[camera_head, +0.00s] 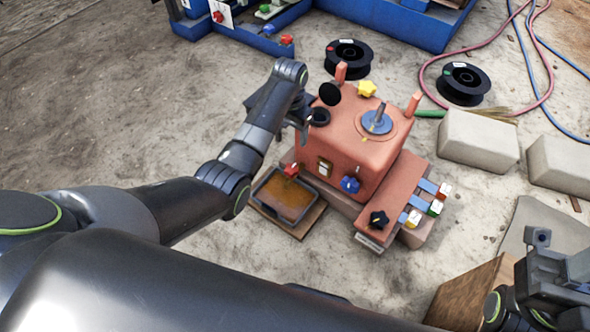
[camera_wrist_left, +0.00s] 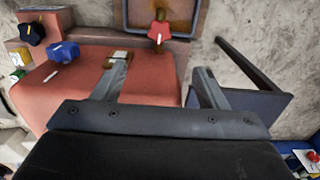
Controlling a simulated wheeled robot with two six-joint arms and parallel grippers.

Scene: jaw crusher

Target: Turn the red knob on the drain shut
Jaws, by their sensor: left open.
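The salmon-coloured crusher box (camera_head: 355,150) stands on the floor. The red knob (camera_head: 291,170) is on the drain at its lower left, above a shallow tray (camera_head: 262,204) with brown contents. My left gripper (camera_head: 303,127) is beside the box's upper left, apart from the knob; its tips are hard to make out in the head view. In the wrist view its two fingers (camera_wrist_left: 162,68) are spread with nothing between them, and the red knob (camera_wrist_left: 159,31) shows beyond them, near the tray's edge. My right gripper (camera_head: 555,285) is at lower right, partly cut off; its jaws are unclear.
A blue knob (camera_head: 350,184), a black knob (camera_head: 378,219) and a yellow knob (camera_head: 367,89) are also on the machine. Black spools (camera_head: 463,84), concrete blocks (camera_head: 478,140) and hoses lie to the right.

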